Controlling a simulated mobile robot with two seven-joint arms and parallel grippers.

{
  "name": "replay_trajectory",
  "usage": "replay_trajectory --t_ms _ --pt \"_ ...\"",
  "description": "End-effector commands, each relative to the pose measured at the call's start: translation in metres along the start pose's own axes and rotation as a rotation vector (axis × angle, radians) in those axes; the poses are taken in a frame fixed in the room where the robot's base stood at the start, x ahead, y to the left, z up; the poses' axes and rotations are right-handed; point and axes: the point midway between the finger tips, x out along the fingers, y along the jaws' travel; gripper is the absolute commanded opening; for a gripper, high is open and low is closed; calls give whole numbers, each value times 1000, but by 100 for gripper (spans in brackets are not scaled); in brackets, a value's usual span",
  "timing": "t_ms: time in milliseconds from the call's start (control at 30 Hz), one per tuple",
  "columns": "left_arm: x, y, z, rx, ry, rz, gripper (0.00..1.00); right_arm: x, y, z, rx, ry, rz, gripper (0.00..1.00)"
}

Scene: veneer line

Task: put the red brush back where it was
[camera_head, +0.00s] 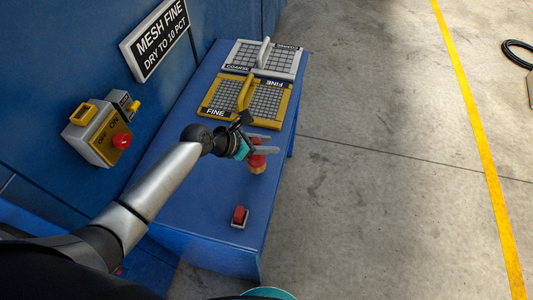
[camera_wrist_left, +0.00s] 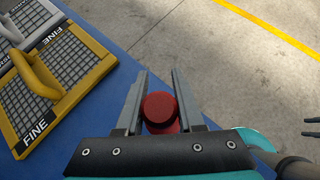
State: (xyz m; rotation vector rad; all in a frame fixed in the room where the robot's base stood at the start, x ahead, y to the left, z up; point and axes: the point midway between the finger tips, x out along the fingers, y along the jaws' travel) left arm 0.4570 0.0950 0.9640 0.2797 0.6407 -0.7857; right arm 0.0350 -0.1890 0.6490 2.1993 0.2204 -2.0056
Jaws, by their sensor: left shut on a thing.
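The red brush (camera_head: 257,161) has a red upper part and a tan lower end, and it hangs or stands upright over the blue table. My left gripper (camera_head: 262,146) is shut on it, with a finger on either side. In the left wrist view the round red top of the brush (camera_wrist_left: 160,109) sits between the two grey fingers. I cannot tell whether its lower end touches the table, as the gripper hides it in the wrist view.
On the blue table (camera_head: 200,215) lie a yellow FINE mesh screen (camera_head: 206,108) and a grey COARSE screen (camera_head: 298,62) behind it. A control box (camera_head: 98,133) is on the wall. Open floor lies to the right.

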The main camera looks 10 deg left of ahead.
Motion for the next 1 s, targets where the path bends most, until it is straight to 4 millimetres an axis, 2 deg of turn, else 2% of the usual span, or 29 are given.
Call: replay_trajectory --t_ms 100,233,667,700,933,1000 --pt "14 0 -17 -2 1 0 0 10 0 0 0 1 0 50" --pt "23 0 -29 0 1 0 0 17 0 1 0 1 0 50" --pt "26 0 -32 -1 0 1 0 18 0 1 0 2 0 50" --pt "26 0 -32 0 1 1 40 17 0 1 0 2 0 50" --pt "26 0 -32 0 1 1 66 17 0 1 0 1 0 50" --pt "26 0 -32 0 1 1 67 17 0 1 0 1 0 50"
